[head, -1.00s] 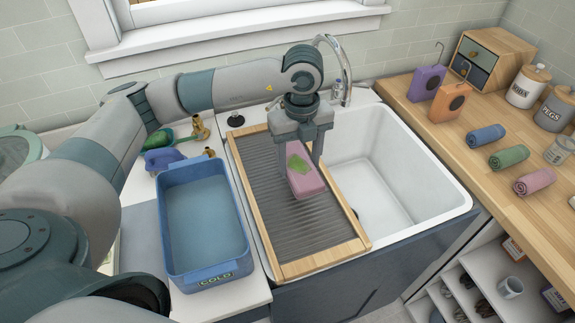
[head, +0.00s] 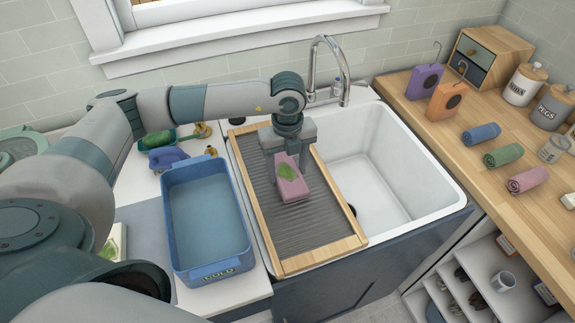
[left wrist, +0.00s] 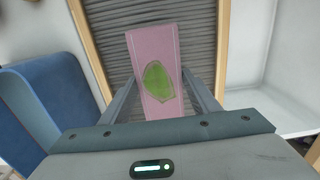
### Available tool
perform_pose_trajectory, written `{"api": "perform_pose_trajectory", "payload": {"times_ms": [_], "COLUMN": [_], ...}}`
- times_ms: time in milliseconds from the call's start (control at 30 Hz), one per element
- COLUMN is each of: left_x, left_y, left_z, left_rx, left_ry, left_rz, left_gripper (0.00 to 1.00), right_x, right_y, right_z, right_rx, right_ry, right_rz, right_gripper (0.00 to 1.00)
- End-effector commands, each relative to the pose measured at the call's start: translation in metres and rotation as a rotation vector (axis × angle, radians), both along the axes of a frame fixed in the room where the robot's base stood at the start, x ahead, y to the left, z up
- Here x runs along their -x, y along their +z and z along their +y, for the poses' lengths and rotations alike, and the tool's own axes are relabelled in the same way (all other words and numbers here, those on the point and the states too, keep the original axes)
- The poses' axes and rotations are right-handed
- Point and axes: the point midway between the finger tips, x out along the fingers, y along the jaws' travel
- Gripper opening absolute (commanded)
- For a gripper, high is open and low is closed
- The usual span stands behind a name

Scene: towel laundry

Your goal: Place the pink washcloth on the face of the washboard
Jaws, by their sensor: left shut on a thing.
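The pink washcloth (head: 294,189) looks like a flat folded pad with a green patch on its upper face. My left gripper (head: 290,160) points down over the washboard and is shut on the washcloth. In the left wrist view the washcloth (left wrist: 150,48) stands out between the two fingers (left wrist: 160,95). The washboard (head: 310,225) has a grey ribbed face and a pale wooden frame, and lies across the left part of the sink. The washcloth is over the ribbed face; I cannot tell whether it touches it. My right gripper is not in view.
A blue basin (head: 246,232) stands left of the washboard. The white sink bowl (head: 405,200) is open on the right, with a tap (head: 345,75) behind. Rolled blue, green and pink towels (head: 528,180) lie on the wooden counter at right. The washboard's lower part is clear.

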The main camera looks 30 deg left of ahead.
Motion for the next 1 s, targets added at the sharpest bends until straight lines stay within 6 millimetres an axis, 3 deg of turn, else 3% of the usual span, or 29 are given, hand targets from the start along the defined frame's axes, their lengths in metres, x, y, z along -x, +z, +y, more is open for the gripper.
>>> {"api": "perform_pose_trajectory", "payload": {"times_ms": [467,500,567,1000], "left_x": [-0.0004,-0.0004,-0.0003,-0.0005], "left_y": [-0.0092,-0.0079,-0.0076,-0.0033], "left_z": [-0.0002,-0.0002,-0.0001,0.0], "left_rx": [0.001,0.0,0.0,0.001], "left_ry": [0.0,0.0,0.0,0.0], "left_rz": [-0.002,-0.001,-0.001,-0.002], "left_gripper": [0.31,0.63,0.74,0.74], "right_x": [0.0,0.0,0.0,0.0], "right_y": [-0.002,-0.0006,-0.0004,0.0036], "right_z": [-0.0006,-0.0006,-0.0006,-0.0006], "right_rx": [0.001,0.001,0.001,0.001], "right_ry": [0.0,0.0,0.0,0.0], "right_rz": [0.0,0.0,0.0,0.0], "right_gripper": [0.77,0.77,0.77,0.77]}}
